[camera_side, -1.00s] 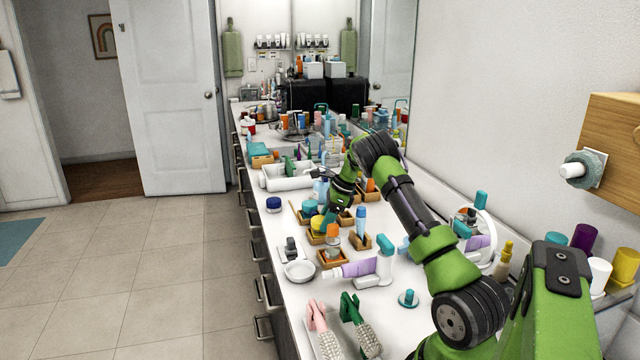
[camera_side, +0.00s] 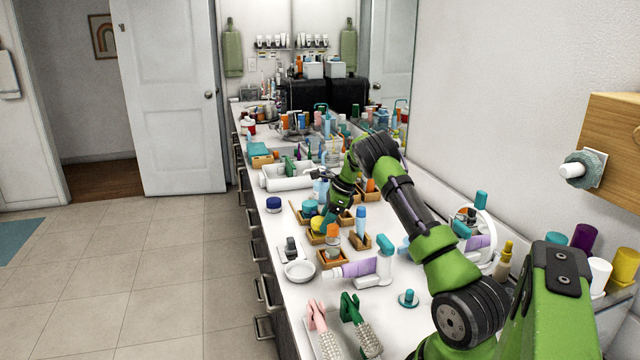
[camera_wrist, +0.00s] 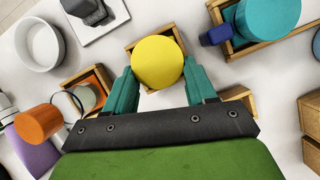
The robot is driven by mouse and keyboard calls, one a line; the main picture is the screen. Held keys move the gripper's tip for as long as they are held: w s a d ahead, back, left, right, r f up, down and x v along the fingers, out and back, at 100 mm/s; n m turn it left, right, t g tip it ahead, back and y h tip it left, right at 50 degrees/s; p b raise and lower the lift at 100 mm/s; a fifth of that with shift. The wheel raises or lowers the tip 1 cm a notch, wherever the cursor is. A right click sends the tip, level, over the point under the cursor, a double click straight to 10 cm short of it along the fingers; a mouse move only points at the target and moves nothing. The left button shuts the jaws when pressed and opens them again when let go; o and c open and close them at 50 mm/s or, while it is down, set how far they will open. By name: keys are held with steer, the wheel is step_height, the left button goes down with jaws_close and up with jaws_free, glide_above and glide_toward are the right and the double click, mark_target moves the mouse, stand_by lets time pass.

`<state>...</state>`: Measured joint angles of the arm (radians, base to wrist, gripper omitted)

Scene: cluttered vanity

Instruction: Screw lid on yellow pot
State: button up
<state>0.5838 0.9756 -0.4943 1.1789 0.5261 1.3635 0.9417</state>
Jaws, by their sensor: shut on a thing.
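The yellow pot (camera_wrist: 158,61) shows in the wrist view as a plain round yellow top over a small wooden box (camera_wrist: 178,35). My gripper (camera_wrist: 160,72) has its teal fingers on either side of this round yellow part and is shut on it. From above I cannot tell whether that surface is the pot's lid or its body. In the side view the yellow pot (camera_side: 317,223) is small and partly hidden by my gripper (camera_side: 328,219). No separate lid can be made out for certain.
A teal round jar (camera_wrist: 268,18) stands in a wooden tray at upper right in the wrist view. An orange-topped item (camera_wrist: 38,122) and a white bowl (camera_wrist: 40,44) are at left. The counter is crowded; a lilac-and-white bottle (camera_side: 363,270) lies nearer the camera.

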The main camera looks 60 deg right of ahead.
steer(key=shift+a+m+h, duration=0.25)
steer(key=shift+m+h, duration=0.15)
steer(key=shift+m, duration=0.6)
steer(key=m, duration=0.1)
steer(key=m+h, duration=0.1)
steer(key=shift+s+a+f+m+t, duration=0.1)
steer(key=shift+s+m+t, duration=0.05)
steer(key=shift+m+t, duration=0.15)
steer(key=shift+a+m+h, duration=0.3)
steer(key=shift+m+h, duration=0.1)
steer(key=shift+m, duration=0.7)
steer(key=shift+a+m+h, duration=0.1)
steer(key=shift+m+h, duration=0.4)
steer(key=shift+m, duration=0.7)
